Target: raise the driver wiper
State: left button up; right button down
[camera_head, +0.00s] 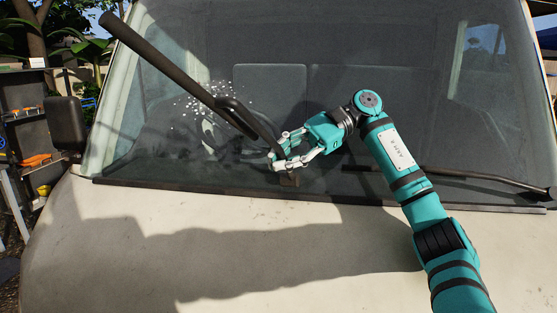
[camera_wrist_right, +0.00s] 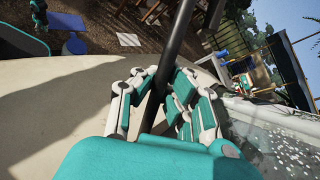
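The driver wiper (camera_head: 165,65) is a long dark bar on the left part of the windshield. It stands tilted off the glass, its free end up at the far left, its foot near the lower middle of the windshield. My right gripper (camera_head: 280,158) is at the lower part of its arm. In the right wrist view the dark wiper bar (camera_wrist_right: 174,45) passes between the fingers of my right gripper (camera_wrist_right: 165,75), which close in on both sides of it. The bar's lower part is hidden behind the gripper's palm. My left gripper is not in view.
A second wiper (camera_head: 470,177) lies low along the right of the windshield (camera_head: 400,60). A side mirror (camera_head: 66,128) sticks out at the left. A shelf with tools (camera_head: 28,130) stands beyond it. The pale hood (camera_head: 130,225) below is bare, with shadows across it.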

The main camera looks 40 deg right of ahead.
jog(key=c, duration=1.3)
grip_release()
jog(key=shift+s+d+r, duration=0.2)
jog(key=shift+s+d, duration=0.05)
jog(key=shift+d, duration=0.2)
jog(key=shift+c, duration=0.2)
jog(key=shift+w+a, duration=0.15)
jog(key=shift+a, duration=0.05)
jog(key=v, duration=0.7)
jog(key=shift+d, duration=0.3)
